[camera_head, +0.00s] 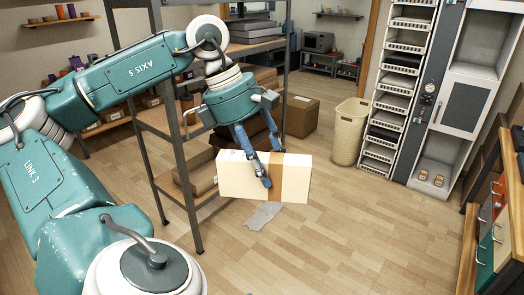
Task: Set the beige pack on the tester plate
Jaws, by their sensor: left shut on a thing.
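A beige pack (237,176), a flat cream box with a brown band around it, hangs in the air right of the metal shelf. My left gripper (271,166), with blue fingers, is shut on the pack from above, near its brown band. The pack hides part of the fingers' grip. I cannot make out the tester plate for sure. My right gripper does not show.
The metal shelf (181,165) with boxes stands close left of the pack. A flat grey piece (263,215) lies on the floor below it. A beige bin (348,133) and a tall grey cabinet (457,103) stand behind right. The wooden floor (350,235) is clear at front right.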

